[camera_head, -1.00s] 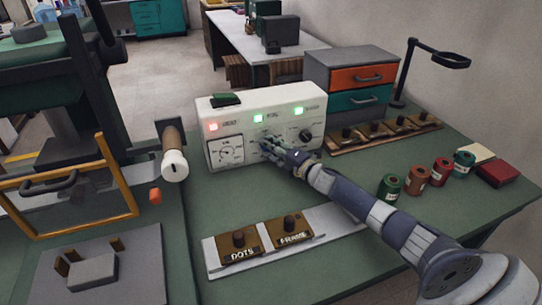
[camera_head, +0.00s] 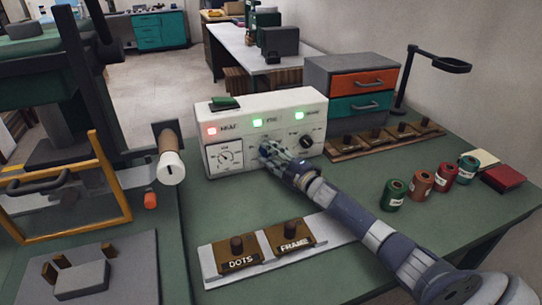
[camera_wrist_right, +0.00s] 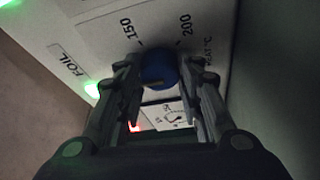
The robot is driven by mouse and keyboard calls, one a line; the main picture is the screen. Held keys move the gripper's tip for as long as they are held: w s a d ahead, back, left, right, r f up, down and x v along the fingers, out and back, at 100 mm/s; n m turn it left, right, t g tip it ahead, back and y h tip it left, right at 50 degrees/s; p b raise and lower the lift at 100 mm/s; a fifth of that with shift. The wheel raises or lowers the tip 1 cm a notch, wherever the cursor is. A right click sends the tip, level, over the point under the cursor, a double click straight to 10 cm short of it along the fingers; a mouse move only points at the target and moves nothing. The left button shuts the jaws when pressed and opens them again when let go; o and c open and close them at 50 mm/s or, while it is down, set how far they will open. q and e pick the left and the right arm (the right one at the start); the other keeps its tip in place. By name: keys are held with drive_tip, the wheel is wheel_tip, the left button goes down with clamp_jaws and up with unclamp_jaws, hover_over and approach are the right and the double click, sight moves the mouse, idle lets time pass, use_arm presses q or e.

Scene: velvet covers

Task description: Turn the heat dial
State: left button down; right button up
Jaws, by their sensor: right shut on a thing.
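The white control box (camera_head: 265,108) stands on the green bench, with a gauge (camera_head: 225,156) at its left and a black knob (camera_head: 306,142) at its right. My right gripper (camera_head: 275,155) is at the middle of its front face and hides the heat dial in the head view. In the right wrist view the blue heat dial (camera_wrist_right: 158,68) sits between the fingertips, with the marks 150 and 200 and the letters "°C" around it. The fingers are shut on it. I cannot tell where its pointer stands. My left gripper is not in view.
A rail with the "DOTS" block (camera_head: 240,262) and "FRAME" block (camera_head: 296,243) lies in front of the box. Several foil rolls (camera_head: 421,183) stand right of my arm. A drawer unit (camera_head: 353,91) is behind. A dark press with an orange frame (camera_head: 122,188) is at the left.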

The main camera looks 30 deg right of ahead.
drive_tip(key=shift+f, duration=0.1)
drive_tip(key=o, duration=1.1)
drive_tip(key=shift+c, duration=0.2)
drive_tip(key=shift+s, duration=0.15)
drive_tip(key=shift+s+d+f, duration=0.1)
drive_tip(key=shift+s+d, duration=0.1)
drive_tip(key=shift+s, duration=1)
drive_tip(key=shift+s+d+f, duration=0.1)
drive_tip(key=shift+s+d, duration=0.05)
drive_tip(key=shift+s, duration=1)
drive_tip(key=shift+s+d+f, duration=0.1)
drive_tip(key=shift+s+d, duration=0.1)
drive_tip(key=shift+s, duration=1)
